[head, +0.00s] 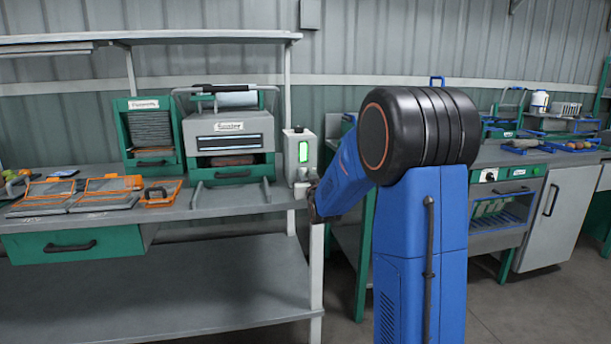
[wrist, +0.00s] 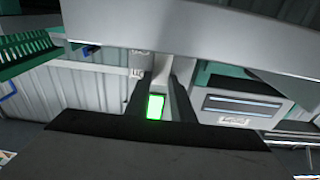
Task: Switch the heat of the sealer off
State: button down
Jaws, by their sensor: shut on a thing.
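The sealer is most likely the grey machine (head: 229,140) with a dark slot, on the left workbench; its label is too small to read surely. Beside it on the right stands a pale box (head: 289,150) with a lit green window (head: 304,152). My gripper (head: 309,190) is low at the front of this box, partly hidden by my arm. In the wrist view, the dark fingers of my gripper (wrist: 161,88) are shut on a pale grey part (wrist: 161,70) below the green window (wrist: 155,107). The shape of this part is mostly hidden.
A green slatted unit (head: 150,135) stands left of the machine. Orange-framed trays (head: 105,186) lie at the bench's left. The bench edge (head: 240,211) is close to my gripper. A second bench (head: 540,157) with tools stands at the right, behind my arm.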

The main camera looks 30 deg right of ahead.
jog(key=shift+s+f+t+h, duration=0.1)
jog(key=shift+f+t+h, duration=0.2)
jog(key=shift+t, duration=0.5)
jog(key=shift+s+f+t+h, duration=0.1)
jog(key=shift+f+t+h, duration=0.15)
jog(key=shift+t, duration=0.55)
jog(key=c, duration=1.5)
grip_release()
jog(key=v, duration=1.7)
jog(key=shift+s, duration=0.2)
jog(key=shift+a, duration=0.1)
